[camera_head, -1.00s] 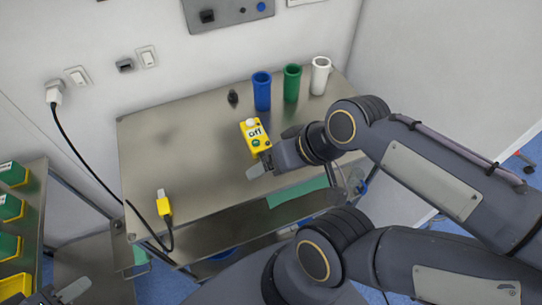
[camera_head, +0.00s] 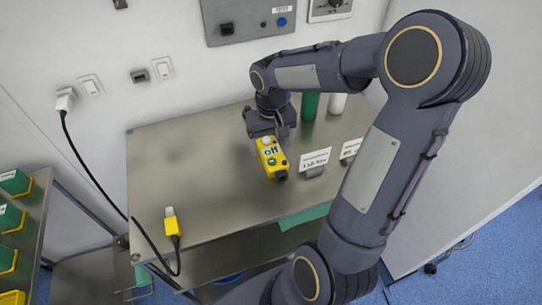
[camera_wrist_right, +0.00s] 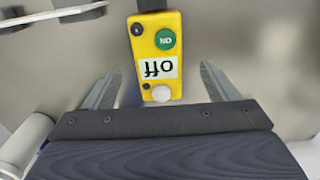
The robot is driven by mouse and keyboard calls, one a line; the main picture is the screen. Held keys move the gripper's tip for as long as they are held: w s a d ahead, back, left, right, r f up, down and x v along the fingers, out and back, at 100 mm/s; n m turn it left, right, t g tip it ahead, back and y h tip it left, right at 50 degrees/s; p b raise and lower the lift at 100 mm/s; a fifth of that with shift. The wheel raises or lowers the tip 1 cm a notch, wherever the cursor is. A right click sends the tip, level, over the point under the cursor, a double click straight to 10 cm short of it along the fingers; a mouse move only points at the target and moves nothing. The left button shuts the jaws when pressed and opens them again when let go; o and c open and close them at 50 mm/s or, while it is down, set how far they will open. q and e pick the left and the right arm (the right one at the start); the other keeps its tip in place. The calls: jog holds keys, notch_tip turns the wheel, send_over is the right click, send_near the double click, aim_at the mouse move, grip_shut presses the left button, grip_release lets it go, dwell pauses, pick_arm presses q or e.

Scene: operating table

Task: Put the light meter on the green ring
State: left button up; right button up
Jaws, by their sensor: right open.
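The light meter, a yellow box (camera_head: 271,158) with a white dome, an "Off" label and a green button, lies on the metal table. My right gripper (camera_head: 267,134) is over its dome end, on the far side. In the right wrist view the light meter (camera_wrist_right: 157,60) is between the spread fingers of my right gripper (camera_wrist_right: 158,82), with visible gaps on both sides. I cannot make out a green ring. My left gripper cannot be made out.
A green cylinder (camera_head: 310,106) and a white one (camera_head: 337,103) stand at the back right, partly hidden by my arm. Two label cards (camera_head: 314,158) (camera_head: 351,148) stand right of the light meter. A yellow plug (camera_head: 172,226) with a black cable is at front left.

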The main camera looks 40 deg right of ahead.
aim_at(272, 153)
notch_tip(272, 153, down, 5)
jog(key=shift+d+r, duration=0.15)
jog(key=c, duration=1.3)
jog(key=shift+r, duration=0.1)
